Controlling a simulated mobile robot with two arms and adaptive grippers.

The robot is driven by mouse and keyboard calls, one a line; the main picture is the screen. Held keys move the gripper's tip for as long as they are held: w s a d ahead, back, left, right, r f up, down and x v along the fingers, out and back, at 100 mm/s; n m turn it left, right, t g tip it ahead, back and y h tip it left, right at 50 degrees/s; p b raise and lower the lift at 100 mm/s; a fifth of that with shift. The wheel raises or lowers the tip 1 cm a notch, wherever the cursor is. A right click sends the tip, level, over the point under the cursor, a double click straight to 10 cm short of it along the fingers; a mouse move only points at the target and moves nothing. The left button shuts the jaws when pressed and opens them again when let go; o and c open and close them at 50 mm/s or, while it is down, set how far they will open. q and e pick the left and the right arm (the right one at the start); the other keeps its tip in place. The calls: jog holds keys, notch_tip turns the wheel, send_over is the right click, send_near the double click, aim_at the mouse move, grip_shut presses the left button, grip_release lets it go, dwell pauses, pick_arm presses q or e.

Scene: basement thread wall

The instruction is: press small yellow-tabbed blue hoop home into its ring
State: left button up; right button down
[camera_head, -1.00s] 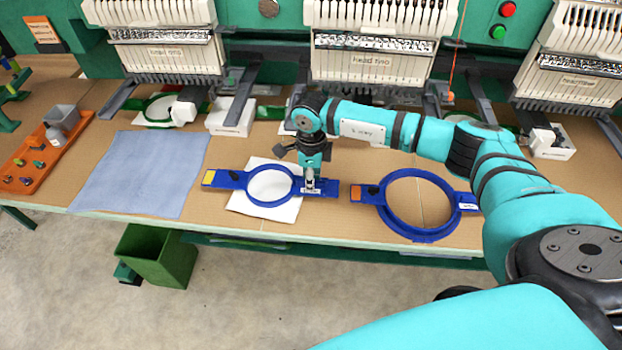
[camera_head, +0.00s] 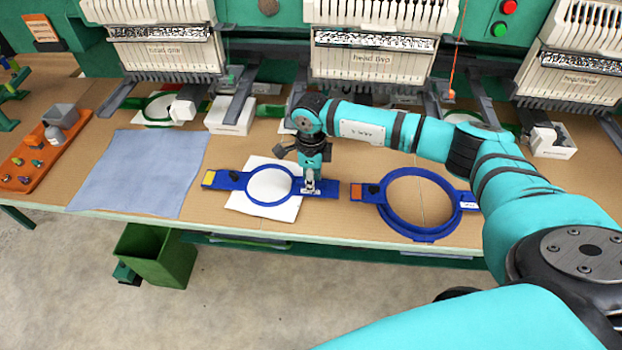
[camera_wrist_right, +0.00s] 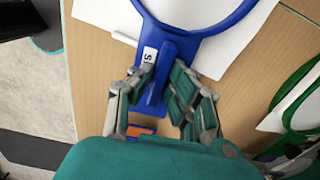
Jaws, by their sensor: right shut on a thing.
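The small blue hoop (camera_head: 246,193) with a yellow tab (camera_head: 209,178) lies flat on the table at center. White cloth (camera_head: 290,211) shows inside its round opening and sticks out around it. My right gripper (camera_head: 311,186) points down at the hoop's right arm and is shut on it. In the right wrist view the fingers (camera_wrist_right: 164,85) close around a raised blue part beside a white label marked S, and the hoop's band (camera_wrist_right: 222,22) curves away above. I cannot tell how the hoop and its ring sit against each other. My left gripper is not in view.
A larger blue hoop (camera_head: 383,215) with an orange tab lies close at right. A blue-grey cloth (camera_head: 140,172) lies at left, beside an orange tray (camera_head: 40,165). Embroidery machine heads (camera_head: 370,60) stand behind. A green bin (camera_head: 160,258) is below the table's front edge.

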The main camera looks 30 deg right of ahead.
jog(key=c, duration=1.2)
grip_release()
